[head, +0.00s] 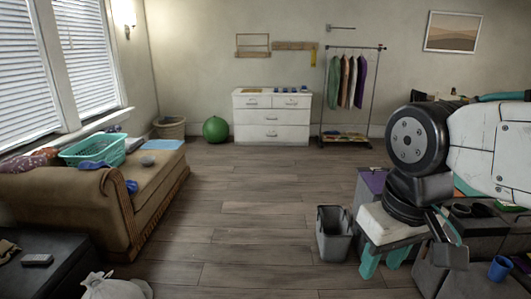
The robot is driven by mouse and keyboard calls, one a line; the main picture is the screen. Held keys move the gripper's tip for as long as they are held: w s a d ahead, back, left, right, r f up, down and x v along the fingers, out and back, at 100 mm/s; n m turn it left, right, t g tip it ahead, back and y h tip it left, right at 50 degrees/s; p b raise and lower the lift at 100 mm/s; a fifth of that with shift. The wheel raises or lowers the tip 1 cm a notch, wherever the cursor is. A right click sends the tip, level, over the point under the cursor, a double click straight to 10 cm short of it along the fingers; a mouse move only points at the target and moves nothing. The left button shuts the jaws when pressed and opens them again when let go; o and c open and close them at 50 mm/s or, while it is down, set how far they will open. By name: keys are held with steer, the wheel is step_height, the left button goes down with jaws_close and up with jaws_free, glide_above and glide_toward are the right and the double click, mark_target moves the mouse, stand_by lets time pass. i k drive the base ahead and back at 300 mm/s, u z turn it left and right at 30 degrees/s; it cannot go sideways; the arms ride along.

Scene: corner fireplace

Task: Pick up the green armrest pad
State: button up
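I cannot pick out a green armrest pad with certainty in the head view. A teal strip (501,97) shows at the far right behind my arm, but I cannot tell what it is. My gripper (383,263) hangs at the lower right, pointing down, its two teal fingers apart with nothing seen between them. It is just right of a grey bin (335,235). My arm hides much of the right side.
A brown sofa (95,205) at left bears a teal basket (92,149). A dark table (40,270) and white sack (113,287) are in the left foreground. A green ball (215,129) lies beside a white dresser (272,117). A garment rack (350,95) stands behind. The middle floor is clear.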

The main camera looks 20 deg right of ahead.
mark_target(503, 205)
steer(key=z, duration=0.25)
steer(key=i, duration=1.8)
steer(key=z, duration=1.35)
steer(key=i, duration=1.15)
steer(key=z, duration=1.2)
steer(key=i, duration=0.3)
steer(key=z, duration=0.15)
